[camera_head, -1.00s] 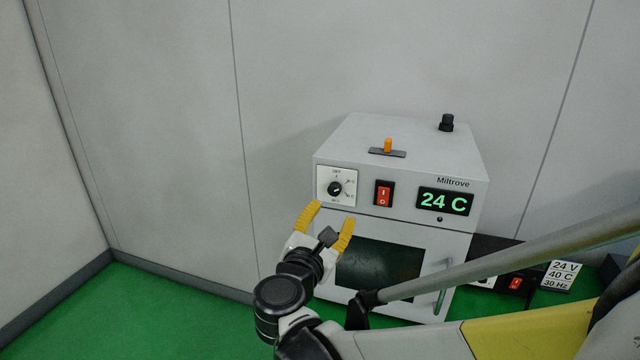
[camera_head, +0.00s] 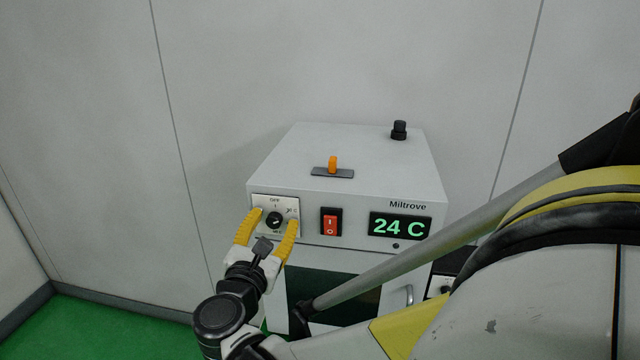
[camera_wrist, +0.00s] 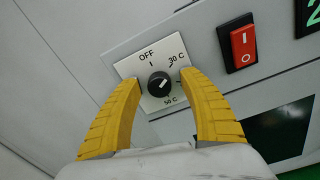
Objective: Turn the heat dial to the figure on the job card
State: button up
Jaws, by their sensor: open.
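The heat dial (camera_head: 274,219) is a black round knob on a white plate at the left of the oven's front. In the wrist view the dial (camera_wrist: 158,84) has a pale mark pointing up and right. Its plate reads OFF, 30 C and 50 C; the right side is partly covered by a finger. My gripper (camera_head: 273,216) is open, with one yellow finger on each side of the knob. In the wrist view my gripper (camera_wrist: 159,79) shows small gaps between fingertips and knob; contact with the plate cannot be told. The job card is out of view.
The oven (camera_head: 345,188) shows 24 C on its display (camera_head: 400,226). A red rocker switch (camera_head: 331,221) is just right of the dial. An orange slider (camera_head: 333,164) and black knob (camera_head: 399,131) are on top. My arm covers the lower right.

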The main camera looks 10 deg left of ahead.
jog(key=shift+s, duration=0.25)
grip_shut()
jog(key=shift+m, duration=0.3)
jog(key=m+b, duration=0.1)
jog(key=m, duration=0.4)
jog(key=shift+b, duration=0.3)
jog(key=m, duration=0.6)
jog(key=shift+b, duration=0.4)
jog(key=shift+m, duration=0.3)
